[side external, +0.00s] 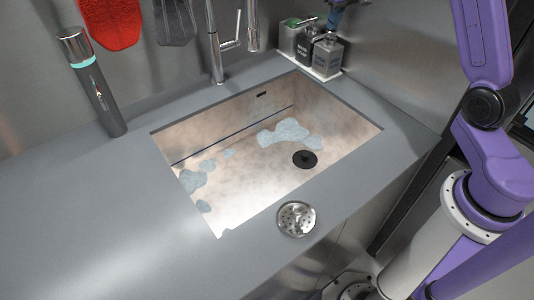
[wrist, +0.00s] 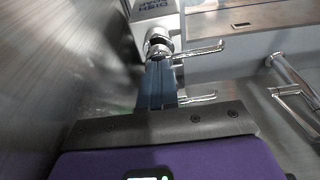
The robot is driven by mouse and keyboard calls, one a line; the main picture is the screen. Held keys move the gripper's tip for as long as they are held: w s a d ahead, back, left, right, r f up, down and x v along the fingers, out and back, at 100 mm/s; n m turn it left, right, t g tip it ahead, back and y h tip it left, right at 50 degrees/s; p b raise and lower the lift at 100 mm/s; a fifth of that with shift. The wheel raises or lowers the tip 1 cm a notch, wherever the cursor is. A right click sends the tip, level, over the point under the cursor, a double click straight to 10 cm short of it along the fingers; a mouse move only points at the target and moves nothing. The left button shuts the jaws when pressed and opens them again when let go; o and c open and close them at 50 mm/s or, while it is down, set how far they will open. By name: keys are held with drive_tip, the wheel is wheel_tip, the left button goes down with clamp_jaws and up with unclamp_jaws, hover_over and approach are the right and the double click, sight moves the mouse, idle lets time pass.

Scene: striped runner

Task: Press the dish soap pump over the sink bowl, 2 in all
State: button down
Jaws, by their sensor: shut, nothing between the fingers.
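The grey dish soap bottle (side external: 327,56) stands on a white tray at the back right corner of the sink bowl (side external: 250,182). In the wrist view the bottle (wrist: 152,9) shows part of its label. Its metal pump head (wrist: 158,43) has a spout pointing right. My gripper (side external: 334,24) is shut and empty, with its fingertips right at the top of the pump. In the wrist view the fingertips (wrist: 158,62) meet the pump head or nearly so; I cannot tell whether they touch or whether the pump is pushed down.
A dark hand soap bottle (side external: 305,45) and a green-topped bottle (side external: 287,38) stand close by on the tray (side external: 326,75). The faucet (side external: 216,50) rises behind the sink. A drain strainer (side external: 296,218) lies on the front counter, and a dark flask (side external: 95,88) stands left.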

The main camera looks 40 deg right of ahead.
drive_tip(key=shift+r, duration=1.3)
wheel_tip(320, 180, up, 6)
idle(0.6)
